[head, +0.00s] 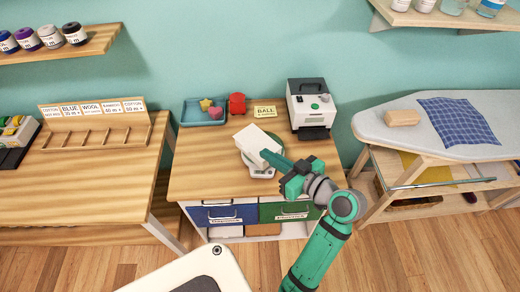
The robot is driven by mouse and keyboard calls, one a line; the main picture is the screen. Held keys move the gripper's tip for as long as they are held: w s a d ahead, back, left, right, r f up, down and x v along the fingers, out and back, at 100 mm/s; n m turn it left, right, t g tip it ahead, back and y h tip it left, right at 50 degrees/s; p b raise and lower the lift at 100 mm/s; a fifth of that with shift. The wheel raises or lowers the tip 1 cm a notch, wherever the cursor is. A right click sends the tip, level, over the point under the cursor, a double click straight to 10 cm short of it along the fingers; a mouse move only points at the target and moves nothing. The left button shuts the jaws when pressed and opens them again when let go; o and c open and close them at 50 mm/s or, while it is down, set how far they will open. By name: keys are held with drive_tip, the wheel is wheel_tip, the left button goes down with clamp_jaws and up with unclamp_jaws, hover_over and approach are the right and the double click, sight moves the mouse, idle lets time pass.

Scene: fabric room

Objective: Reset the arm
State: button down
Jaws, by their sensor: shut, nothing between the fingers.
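My arm, green and grey, reaches up from the bottom of the head view over a wooden cabinet top (200,175). My gripper (271,158) is at its end, shut and pointing to the left. Its fingertips overlap a white box-like object (252,142) in this view; I cannot tell whether they touch it. Behind and below that object are parts of a white and green device, mostly hidden by it and by my gripper.
A white machine (312,108), a BALL card (265,112), a red item (237,104) and a blue tray (203,112) stand at the back. An ironing board (400,135) with blue checked cloth (458,121) is right. A wooden rack (95,125) is on the left table.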

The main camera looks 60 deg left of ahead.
drive_tip(key=shift+w+d+r, duration=0.1)
drive_tip(key=shift+d+r, duration=0.05)
drive_tip(key=shift+d, duration=0.4)
